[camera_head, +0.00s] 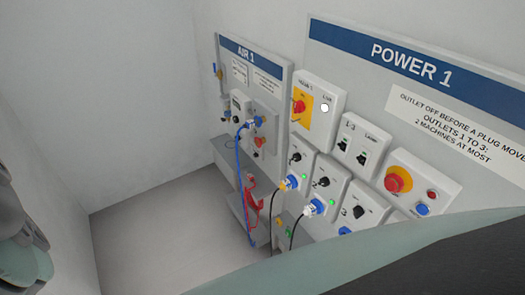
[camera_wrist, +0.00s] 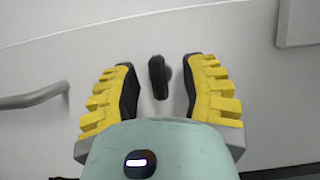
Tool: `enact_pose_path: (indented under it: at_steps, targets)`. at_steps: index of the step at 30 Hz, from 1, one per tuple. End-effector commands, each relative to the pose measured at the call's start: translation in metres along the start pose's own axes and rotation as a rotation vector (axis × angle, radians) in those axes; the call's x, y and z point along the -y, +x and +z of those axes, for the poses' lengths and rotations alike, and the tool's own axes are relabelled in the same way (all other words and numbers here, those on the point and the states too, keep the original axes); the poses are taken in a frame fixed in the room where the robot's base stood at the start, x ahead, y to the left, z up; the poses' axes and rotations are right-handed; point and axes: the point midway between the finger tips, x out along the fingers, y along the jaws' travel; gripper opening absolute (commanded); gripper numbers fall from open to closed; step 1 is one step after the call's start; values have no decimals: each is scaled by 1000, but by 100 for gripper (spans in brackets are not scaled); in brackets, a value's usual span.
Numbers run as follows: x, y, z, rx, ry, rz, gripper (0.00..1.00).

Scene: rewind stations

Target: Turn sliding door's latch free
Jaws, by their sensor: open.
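The latch (camera_wrist: 157,76) is a small dark upright turn-piece on a pale, flat door surface (camera_wrist: 220,35) in the wrist view. My gripper (camera_wrist: 160,70) is open, with one yellow, dark-padded finger on each side of the latch. I cannot tell how far the fingertips are from the surface. Neither the latch nor my gripper's fingers can be made out in the head view.
A grey bar handle (camera_wrist: 35,97) is left of my gripper in the wrist view. A raised panel edge (camera_wrist: 281,25) is at upper right. The head view shows an AIR 1 board (camera_head: 235,45) and a POWER 1 board (camera_head: 350,35), with plugs and cables below. Grey floor (camera_head: 165,235) is clear.

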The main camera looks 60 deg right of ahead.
Motion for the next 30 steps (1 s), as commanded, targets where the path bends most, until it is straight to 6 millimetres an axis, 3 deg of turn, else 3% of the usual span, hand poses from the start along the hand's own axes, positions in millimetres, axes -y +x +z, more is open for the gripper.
enact_pose_path:
  at_steps: [12,13,26,30]
  targets:
    - [0,6,1,1,3,1,44]
    - [0,6,1,1,3,1,47]
    - [0,6,1,0,3,1,2]
    - [0,6,1,0,2,1,0]
